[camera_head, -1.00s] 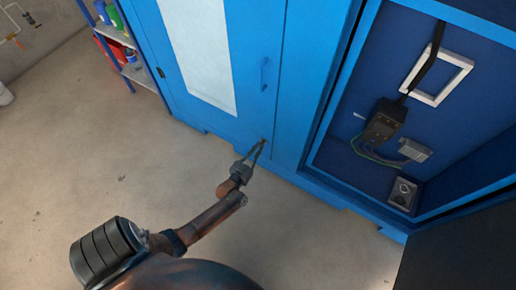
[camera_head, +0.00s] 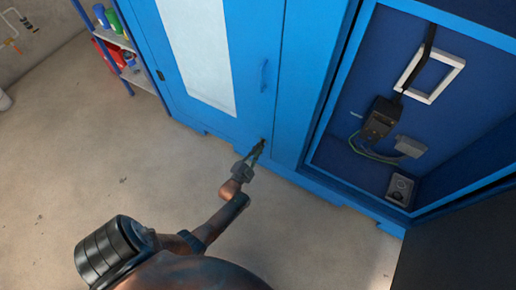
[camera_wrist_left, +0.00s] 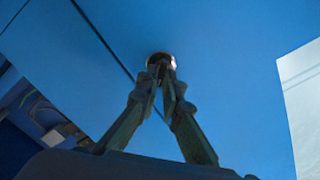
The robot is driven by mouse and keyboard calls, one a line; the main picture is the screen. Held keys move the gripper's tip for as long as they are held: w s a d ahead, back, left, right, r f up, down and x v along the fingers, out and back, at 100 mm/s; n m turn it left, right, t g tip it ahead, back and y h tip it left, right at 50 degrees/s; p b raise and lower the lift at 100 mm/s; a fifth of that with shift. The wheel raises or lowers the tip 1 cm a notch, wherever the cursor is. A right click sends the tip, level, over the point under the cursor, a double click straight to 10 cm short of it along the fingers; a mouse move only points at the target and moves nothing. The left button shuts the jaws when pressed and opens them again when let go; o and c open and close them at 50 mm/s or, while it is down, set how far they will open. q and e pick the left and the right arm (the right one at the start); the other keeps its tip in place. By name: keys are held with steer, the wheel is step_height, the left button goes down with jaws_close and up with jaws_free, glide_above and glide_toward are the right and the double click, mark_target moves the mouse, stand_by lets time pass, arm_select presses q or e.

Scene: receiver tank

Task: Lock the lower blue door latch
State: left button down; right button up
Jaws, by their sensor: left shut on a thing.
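The blue door (camera_head: 245,110) with a white panel is closed, with a handle (camera_head: 264,75) on its right side. The lower latch (camera_wrist_left: 160,60) is a small round metal piece low on the door near its right edge; in the head view the gripper mostly covers it. My left gripper (camera_head: 257,149) reaches it from below. In the left wrist view the fingertips (camera_wrist_left: 162,72) come together at the latch and are shut on it. The latch's exact turn angle is hidden by the fingers. My right gripper is in neither view.
To the right, an open blue compartment (camera_head: 340,172) holds a black device (camera_head: 381,118), a white frame (camera_head: 460,62) and a grey box (camera_head: 400,189). A dark panel (camera_head: 455,245) stands at the lower right. A shelf (camera_head: 140,77) is at the upper left. The floor (camera_head: 80,170) is clear.

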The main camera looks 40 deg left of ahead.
arm_select(q)
steer(key=shift+f+m+b, duration=0.15)
steer(key=shift+m+b, duration=0.25)
steer(key=shift+m, duration=1.75)
steer(key=shift+f+m+b, duration=0.1)
steer(key=shift+m+b, duration=0.3)
steer(key=shift+m, duration=1.75)
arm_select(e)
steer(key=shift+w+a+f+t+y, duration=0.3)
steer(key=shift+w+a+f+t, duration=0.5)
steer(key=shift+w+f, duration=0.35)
arm_select(q)
steer(key=c, duration=2.1)
jaws_free()
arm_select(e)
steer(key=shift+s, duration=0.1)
arm_select(q)
steer(key=v, duration=0.7)
steer(key=shift+s, duration=0.25)
